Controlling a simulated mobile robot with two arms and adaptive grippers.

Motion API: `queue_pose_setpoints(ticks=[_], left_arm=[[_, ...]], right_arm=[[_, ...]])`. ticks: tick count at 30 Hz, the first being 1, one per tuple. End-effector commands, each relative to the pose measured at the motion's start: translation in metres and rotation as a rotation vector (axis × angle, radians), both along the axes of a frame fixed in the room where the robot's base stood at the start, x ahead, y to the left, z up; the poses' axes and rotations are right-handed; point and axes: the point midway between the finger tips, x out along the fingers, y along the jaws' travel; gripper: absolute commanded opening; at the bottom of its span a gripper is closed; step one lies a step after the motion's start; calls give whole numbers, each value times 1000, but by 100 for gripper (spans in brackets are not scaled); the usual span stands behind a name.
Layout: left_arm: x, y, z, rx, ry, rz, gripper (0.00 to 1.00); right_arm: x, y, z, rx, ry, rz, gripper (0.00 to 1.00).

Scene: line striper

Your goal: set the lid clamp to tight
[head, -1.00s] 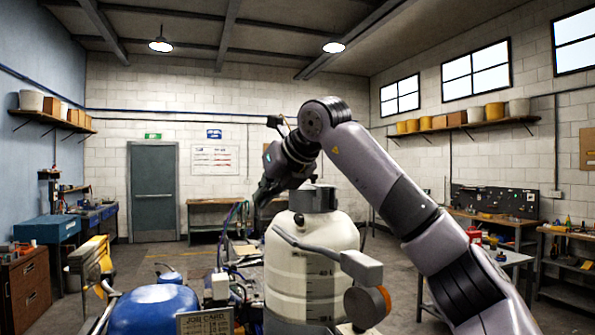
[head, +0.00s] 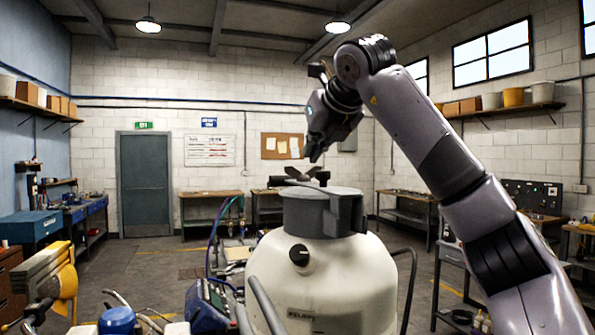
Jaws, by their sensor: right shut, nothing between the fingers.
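A cream tank (head: 330,275) with a grey lid (head: 318,212) stands in front of me in the head view. A dark winged handle (head: 302,174), which looks like the lid clamp, sits on top of the lid. I cannot read its setting. My right gripper (head: 314,158) is shut and empty, pointing down just above the handle. Its tips look close to the handle, but I cannot tell whether they touch it. My left gripper is not in view.
A round black knob (head: 299,255) sits on the tank's front, above a small label (head: 300,314). A yellow and grey machine part (head: 50,280) and a blue cap (head: 117,320) are at the lower left. Benches line the back wall. Open floor shows left of the tank.

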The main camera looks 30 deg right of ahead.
Motion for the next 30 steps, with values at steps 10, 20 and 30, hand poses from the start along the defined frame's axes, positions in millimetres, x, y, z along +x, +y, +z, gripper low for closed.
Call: queue_pose_setpoints(ticks=[10, 20, 30], left_arm=[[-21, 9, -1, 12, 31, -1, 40], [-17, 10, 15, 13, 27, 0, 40], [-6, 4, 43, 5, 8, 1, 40]], right_arm=[[0, 0, 1, 0, -1, 0, 0], [25, -6, -13, -1, 5, -1, 0], [72, -17, -41, 1, 3, 0, 0]])
